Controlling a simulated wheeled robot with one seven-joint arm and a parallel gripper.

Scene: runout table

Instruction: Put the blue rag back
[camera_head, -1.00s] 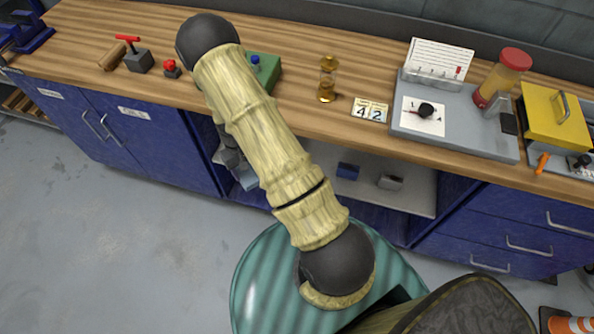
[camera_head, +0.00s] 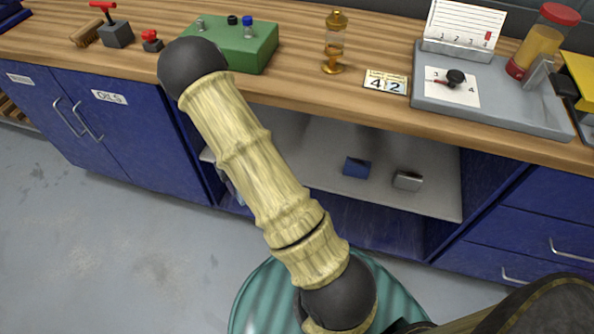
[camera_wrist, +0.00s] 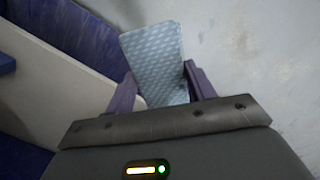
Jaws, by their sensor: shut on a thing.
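In the wrist view, my gripper (camera_wrist: 160,76) is shut on the blue rag (camera_wrist: 153,52), a light blue patterned cloth. The rag stands out flat between the two purple fingers and beyond their tips. A pale panel edge (camera_wrist: 62,58) and dark blue surfaces lie to its left, with pale grey floor to its right. In the head view my arm hides the gripper and nearly all of the rag, near the left end of the open bay under the worktop.
The open bay's grey shelf (camera_head: 325,150) holds a blue block (camera_head: 357,167) and a grey block (camera_head: 407,180). Blue cupboard doors (camera_head: 110,140) are left, drawers (camera_head: 530,225) right.

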